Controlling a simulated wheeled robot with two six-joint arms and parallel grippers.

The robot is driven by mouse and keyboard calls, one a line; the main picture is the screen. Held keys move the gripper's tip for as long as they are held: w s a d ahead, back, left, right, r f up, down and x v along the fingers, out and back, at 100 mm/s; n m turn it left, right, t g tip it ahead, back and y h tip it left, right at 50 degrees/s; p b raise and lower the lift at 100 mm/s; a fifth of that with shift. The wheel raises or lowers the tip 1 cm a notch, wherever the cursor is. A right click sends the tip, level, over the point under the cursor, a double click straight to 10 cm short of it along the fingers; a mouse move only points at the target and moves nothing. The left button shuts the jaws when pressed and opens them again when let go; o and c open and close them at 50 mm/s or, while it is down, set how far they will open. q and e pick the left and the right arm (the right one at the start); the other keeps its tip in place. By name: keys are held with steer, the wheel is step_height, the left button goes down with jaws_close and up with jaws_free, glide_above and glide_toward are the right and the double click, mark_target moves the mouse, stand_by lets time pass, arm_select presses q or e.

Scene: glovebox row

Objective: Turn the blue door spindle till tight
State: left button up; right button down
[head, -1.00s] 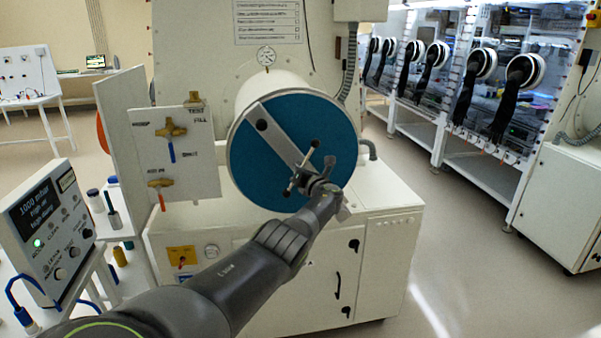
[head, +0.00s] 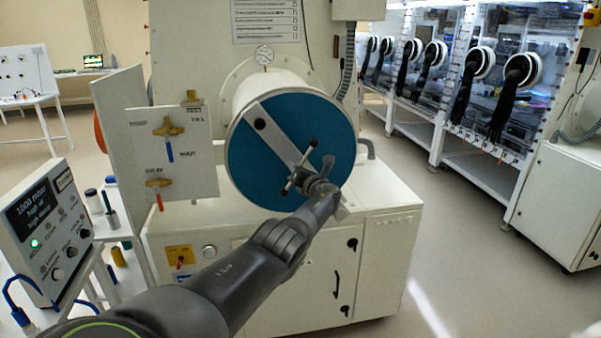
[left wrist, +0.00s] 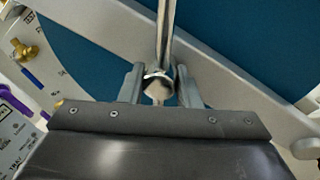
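The round blue door (head: 260,165) closes the end of a white cylinder, with a pale bar (head: 272,130) slanting across it. The spindle (head: 299,175), a metal cross handle with dark knobs, sits on the bar at the lower right of the door. My left gripper (head: 318,184) is at the spindle's lower right side. In the left wrist view, its two fingers (left wrist: 160,88) stand on either side of the rounded end of a metal handle rod (left wrist: 165,40) and appear closed on it. The gripper hides part of the spindle hub. My right gripper is not in view.
A valve panel (head: 172,150) with brass valves stands left of the door. A gauge (head: 264,55) sits above it. A display box (head: 50,230) with a green light is at the lower left. Gloveboxes with black gloves (head: 510,95) line the right, with clear floor (head: 450,240) before them.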

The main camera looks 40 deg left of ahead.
arm_select(q)
steer(key=shift+s+d+r+p, duration=0.1)
steer(key=shift+d+p, duration=0.2)
steer(key=shift+p, duration=0.2)
steer(key=p+v, duration=0.3)
steer(key=v, duration=1.3)
steer(key=shift+d+f, duration=0.2)
steer(key=shift+d, duration=0.15)
steer(key=shift+s, duration=0.15)
